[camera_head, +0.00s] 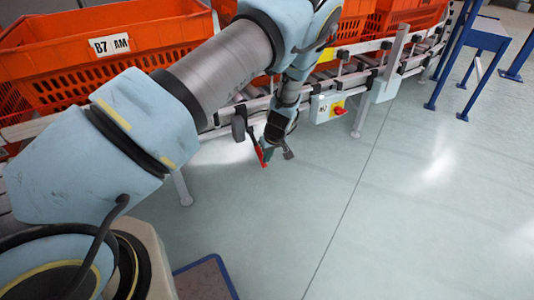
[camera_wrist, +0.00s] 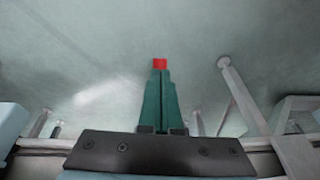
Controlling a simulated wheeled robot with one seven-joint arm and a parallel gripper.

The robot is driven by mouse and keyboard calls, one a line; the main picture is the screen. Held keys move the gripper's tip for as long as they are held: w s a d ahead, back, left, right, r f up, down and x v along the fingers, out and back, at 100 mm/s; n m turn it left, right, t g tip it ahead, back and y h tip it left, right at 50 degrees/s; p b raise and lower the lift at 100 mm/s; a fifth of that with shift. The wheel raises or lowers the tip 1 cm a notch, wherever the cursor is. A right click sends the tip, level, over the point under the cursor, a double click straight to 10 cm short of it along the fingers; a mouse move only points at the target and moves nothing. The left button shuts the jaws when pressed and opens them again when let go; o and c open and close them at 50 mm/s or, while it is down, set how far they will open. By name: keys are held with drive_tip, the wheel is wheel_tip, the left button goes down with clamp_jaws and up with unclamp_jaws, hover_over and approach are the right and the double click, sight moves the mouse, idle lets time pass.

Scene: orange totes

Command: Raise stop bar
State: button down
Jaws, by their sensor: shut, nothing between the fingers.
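My gripper (camera_head: 267,158) hangs beside the front rail of the roller conveyor (camera_head: 250,105), over open floor. Its green, red-tipped fingers are together and empty in the wrist view (camera_wrist: 159,66). I cannot tell for certain which part is the stop bar. A pale upright bar (camera_head: 396,48) with a plate at its foot stands at the conveyor's front edge, right of my gripper and apart from it. A grey bracket-like plate (camera_wrist: 296,152) shows at the lower right of the wrist view; I cannot tell whether it is the same part.
Orange totes (camera_head: 110,45) stand on the conveyor, one labelled "B7 AM". A grey control box (camera_head: 322,104) with a red knob is on the front rail. Conveyor legs (camera_head: 182,188) reach the floor. A blue frame (camera_head: 480,38) stands at the far right. The middle floor is clear.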

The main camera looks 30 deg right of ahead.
drive_tip(key=shift+b+x, duration=0.4)
drive_tip(key=shift+x, duration=0.75)
drive_tip(key=shift+f, duration=0.15)
